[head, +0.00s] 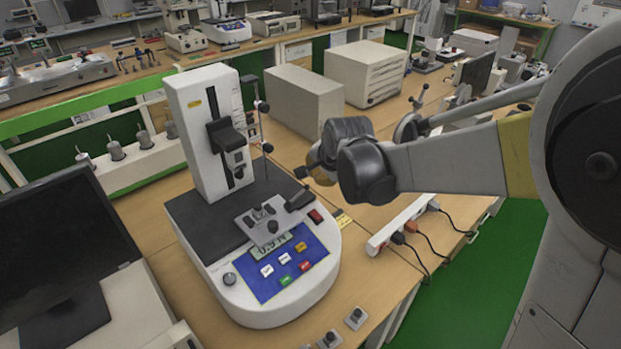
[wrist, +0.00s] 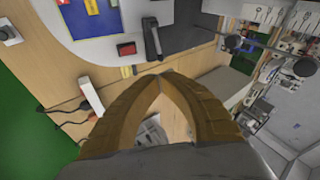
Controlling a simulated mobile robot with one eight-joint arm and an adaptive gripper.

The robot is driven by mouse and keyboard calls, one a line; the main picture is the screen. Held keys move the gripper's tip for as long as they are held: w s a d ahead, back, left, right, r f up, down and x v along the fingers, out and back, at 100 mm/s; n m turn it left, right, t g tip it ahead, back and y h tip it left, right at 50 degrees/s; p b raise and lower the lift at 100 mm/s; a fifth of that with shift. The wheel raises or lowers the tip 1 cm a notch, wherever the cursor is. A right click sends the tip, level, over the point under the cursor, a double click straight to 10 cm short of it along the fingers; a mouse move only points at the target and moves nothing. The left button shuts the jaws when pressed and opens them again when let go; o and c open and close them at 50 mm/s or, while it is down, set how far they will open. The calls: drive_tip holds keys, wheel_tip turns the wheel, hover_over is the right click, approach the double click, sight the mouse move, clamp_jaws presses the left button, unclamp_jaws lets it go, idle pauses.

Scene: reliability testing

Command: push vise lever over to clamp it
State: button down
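The small grey vise (head: 262,220) sits on the front of the white test machine (head: 193,268), above its display. The vise's black lever (head: 300,201) sticks out on its right side; it also shows in the wrist view (wrist: 151,38), above my fingertips. My gripper (head: 318,174) reaches in from the right, to the upper right of the lever in the head view. In the wrist view, its brown fingers (wrist: 163,77) meet at the tips with nothing between them. A gap shows between the fingertips and the lever. My gripper's dark body partly hides the fingers in the head view.
A red switch (head: 315,216) is beside the lever. The machine's tall white column (head: 205,140) stands behind the vise. A power strip (head: 402,222) with cables lies right on the bench, and a black monitor (head: 65,245) stands left. Beige boxes (head: 305,101) stand behind.

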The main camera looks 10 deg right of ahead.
drive_tip(key=v, duration=0.4)
drive_tip(key=shift+w+d+p, duration=0.1)
drive_tip(key=shift+d+p, duration=0.1)
drive_tip(key=shift+p, duration=0.15)
drive_tip(key=shift+r, duration=0.1)
drive_tip(key=s+d+f+n+b, duration=0.2)
drive_tip(key=s+n+b, duration=0.1)
drive_tip(key=s, duration=0.5)
drive_tip(key=s+d+f+n+h+b, duration=0.1)
drive_tip(key=s+d+f+n+b, duration=0.1)
drive_tip(key=s, duration=0.6)
drive_tip(key=s+d+f+n+b, duration=0.3)
drive_tip(key=s+n+b, duration=0.1)
drive_tip(key=s, duration=0.5)
drive_tip(key=shift+d+n, duration=0.4)
drive_tip(key=shift+n, duration=0.2)
